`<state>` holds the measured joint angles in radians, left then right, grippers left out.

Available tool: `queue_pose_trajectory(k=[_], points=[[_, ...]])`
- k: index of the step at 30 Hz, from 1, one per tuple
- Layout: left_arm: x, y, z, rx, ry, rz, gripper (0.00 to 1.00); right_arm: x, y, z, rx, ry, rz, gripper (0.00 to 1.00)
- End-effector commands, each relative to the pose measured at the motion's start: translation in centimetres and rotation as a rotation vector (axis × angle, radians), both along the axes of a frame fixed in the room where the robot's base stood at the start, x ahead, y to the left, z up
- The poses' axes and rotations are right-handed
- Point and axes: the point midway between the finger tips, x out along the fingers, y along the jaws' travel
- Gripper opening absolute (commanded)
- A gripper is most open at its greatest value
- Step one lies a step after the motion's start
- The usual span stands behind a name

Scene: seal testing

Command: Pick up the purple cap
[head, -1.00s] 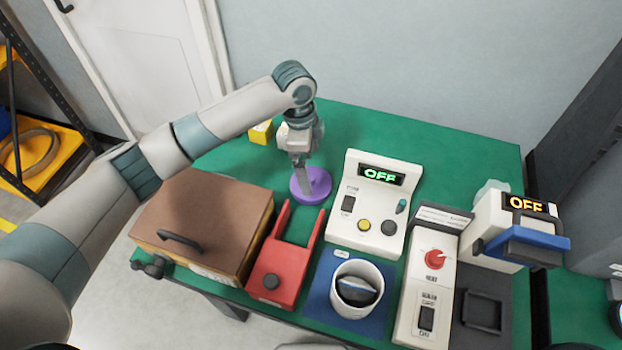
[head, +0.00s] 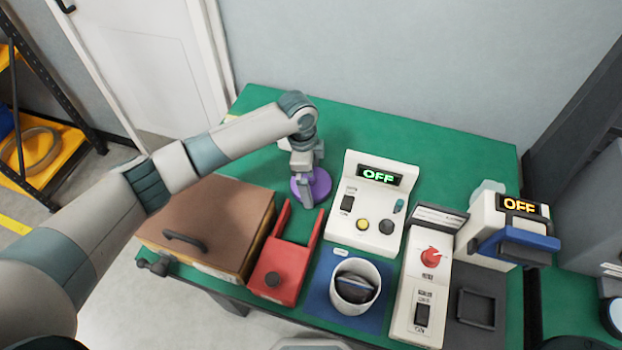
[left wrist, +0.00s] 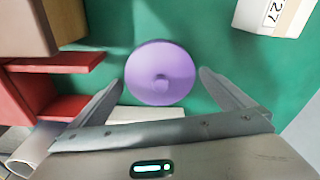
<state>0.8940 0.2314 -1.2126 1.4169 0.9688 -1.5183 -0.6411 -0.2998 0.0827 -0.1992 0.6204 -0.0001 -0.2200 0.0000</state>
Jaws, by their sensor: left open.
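The purple cap (head: 319,184) is a flat round disc on the green table, between the brown box and the white OFF panel. In the left wrist view the purple cap (left wrist: 160,74) shows whole, with a small round knob in its middle. My left gripper (head: 306,193) is above the cap and points down, hiding part of it in the head view. In the left wrist view my left gripper (left wrist: 161,88) is open, with one finger on each side of the cap and nothing held. My right gripper is not in view.
The red fixture (head: 282,262) with two prongs and the brown box (head: 215,215) stand close by at left. The white OFF panel (head: 370,210) is just right. A white cup (head: 342,284) stands in front. The table's back is clear.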

Motion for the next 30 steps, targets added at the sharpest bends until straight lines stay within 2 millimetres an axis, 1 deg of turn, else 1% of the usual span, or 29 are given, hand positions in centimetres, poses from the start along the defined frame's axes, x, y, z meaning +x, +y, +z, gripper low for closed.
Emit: queue_pose_trajectory(k=[4, 15, 16, 17, 18, 20, 30], points=[[0.02, -0.04, -0.33, 0.000, -0.001, 0.000, 1.00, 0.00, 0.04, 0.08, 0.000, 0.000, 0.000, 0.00], [0.02, -0.04, -0.30, 0.000, -0.001, 0.000, 1.00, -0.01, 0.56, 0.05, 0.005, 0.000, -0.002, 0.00], [0.03, -0.03, -0.30, 0.000, -0.001, 0.000, 0.95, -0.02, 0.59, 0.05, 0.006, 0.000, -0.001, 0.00], [0.02, -0.03, -0.30, 0.000, -0.001, 0.000, 0.88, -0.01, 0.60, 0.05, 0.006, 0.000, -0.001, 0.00], [0.02, -0.03, -0.29, 0.000, -0.001, 0.000, 0.79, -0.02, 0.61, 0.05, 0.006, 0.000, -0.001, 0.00], [0.02, -0.03, -0.29, 0.000, -0.001, 0.000, 0.65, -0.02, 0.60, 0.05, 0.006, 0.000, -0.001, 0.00], [0.05, -0.04, -0.15, -0.001, -0.001, 0.000, 0.64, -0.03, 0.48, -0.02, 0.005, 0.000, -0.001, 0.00]])
